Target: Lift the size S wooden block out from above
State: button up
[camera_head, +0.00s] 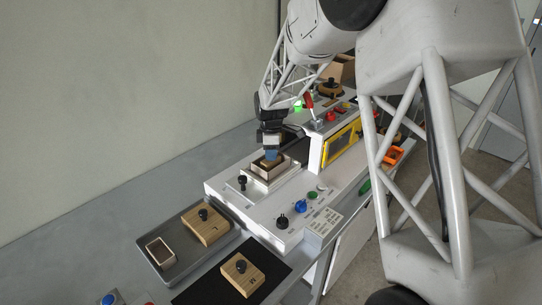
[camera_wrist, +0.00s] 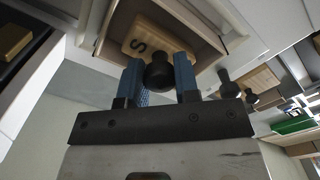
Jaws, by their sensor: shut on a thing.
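The size S wooden block (camera_wrist: 146,37), marked with a black S, shows in the wrist view inside an open box (camera_wrist: 205,58) with thin walls. My gripper (camera_wrist: 159,78) has its two blue fingers shut on the block's round black knob (camera_wrist: 159,70). In the head view my gripper (camera_head: 271,154) points down over the box (camera_head: 262,177) on the white machine. The block is mostly hidden there by the fingers and the box walls. I cannot tell whether the block is lifted off the box floor.
The white machine (camera_head: 222,188) has a black knob at left and coloured buttons in front. A grey tray (camera_head: 172,283) at front left holds a wooden block (camera_head: 207,226) and a small open box (camera_head: 160,252). Another block (camera_head: 243,272) lies on a black mat. A yellow-framed panel (camera_head: 341,144) stands to the right.

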notch_tip(320, 180, up, 9)
jog(key=shift+f, duration=0.1)
dwell(0.4)
